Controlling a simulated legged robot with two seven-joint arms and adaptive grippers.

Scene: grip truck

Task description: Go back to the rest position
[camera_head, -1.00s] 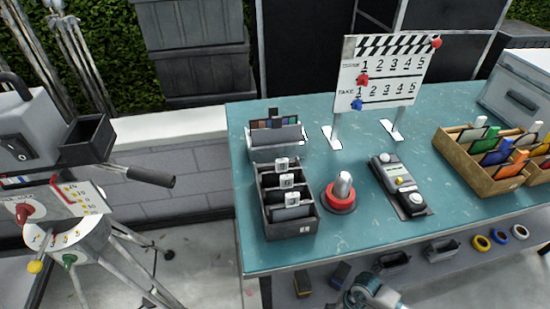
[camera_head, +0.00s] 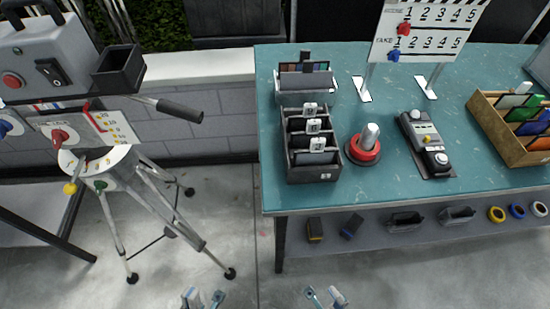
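My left gripper (camera_head: 204,298) shows only by its fingertips at the bottom edge of the head view. The tips are apart with nothing between them, over the grey floor. My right gripper (camera_head: 325,297) also shows only by its fingertips at the bottom edge, to the right of the left one. Its tips are apart and empty too. Both are in front of and below the teal table (camera_head: 300,207), clear of it. The rest of both grippers and the arms are out of view.
A tripod (camera_head: 172,205) with a camera rig and handle (camera_head: 180,110) stands at left. The table holds a dark divided box (camera_head: 312,175), a red-based knob (camera_head: 362,152), a handheld device (camera_head: 425,142), a clapperboard (camera_head: 425,28) and a wooden box (camera_head: 510,140). Floor between is clear.

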